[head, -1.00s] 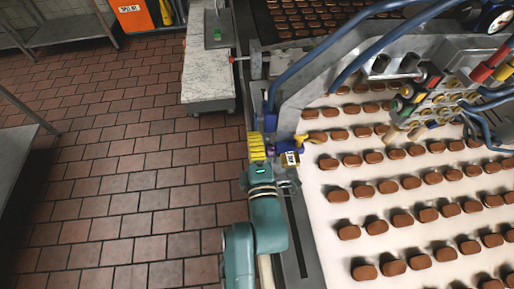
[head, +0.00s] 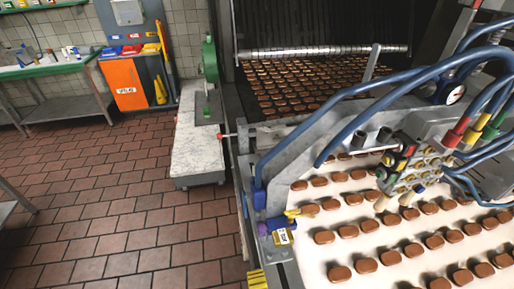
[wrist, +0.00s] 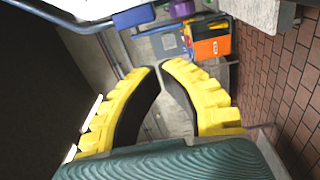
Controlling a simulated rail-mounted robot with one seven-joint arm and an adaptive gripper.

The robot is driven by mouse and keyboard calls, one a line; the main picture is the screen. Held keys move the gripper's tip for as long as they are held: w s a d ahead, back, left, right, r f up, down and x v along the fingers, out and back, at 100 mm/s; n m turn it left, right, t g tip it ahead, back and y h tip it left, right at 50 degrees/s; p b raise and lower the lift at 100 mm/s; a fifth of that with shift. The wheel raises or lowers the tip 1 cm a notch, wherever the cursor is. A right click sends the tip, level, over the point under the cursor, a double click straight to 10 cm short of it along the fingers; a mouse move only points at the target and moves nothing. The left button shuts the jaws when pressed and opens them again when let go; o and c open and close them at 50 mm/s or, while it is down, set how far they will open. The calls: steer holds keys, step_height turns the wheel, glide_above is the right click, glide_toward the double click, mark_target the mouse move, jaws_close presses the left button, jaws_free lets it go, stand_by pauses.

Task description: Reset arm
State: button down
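My gripper (wrist: 159,66) shows in the wrist view as two yellow ribbed fingers with dark inner faces. There is a gap between them and nothing is held. In the head view only a yellow part of my gripper (head: 257,279) shows at the bottom edge, just left of the conveyor's side rail. The rest of my arm is out of the head view.
The white conveyor belt (head: 352,223) carries rows of brown biscuits on the right. The metal depositor (head: 415,165) with blue hoses stands over it. A marble-topped bench (head: 198,155) and orange cabinet (head: 129,86) stand farther back. Tiled floor (head: 120,215) lies clear at left.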

steer(key=d+r+m+t+h+p, duration=0.1)
steer(key=r+m+p, duration=0.6)
steer(key=r, duration=1.2)
steer(key=w+d+r+m+t+h+p, duration=0.1)
steer(key=d+r+m+p, duration=0.2)
steer(key=r+m+p, duration=0.4)
steer(key=d+r+m+t+h+p, duration=0.2)
steer(key=r+m+p, duration=0.4)
steer(key=r+p, duration=1)
step_height(320, 180, up, 16)
steer(key=shift+w+d+r+m, duration=0.1)
steer(key=shift+w+d+m, duration=0.25)
steer(key=shift+d+m, duration=0.1)
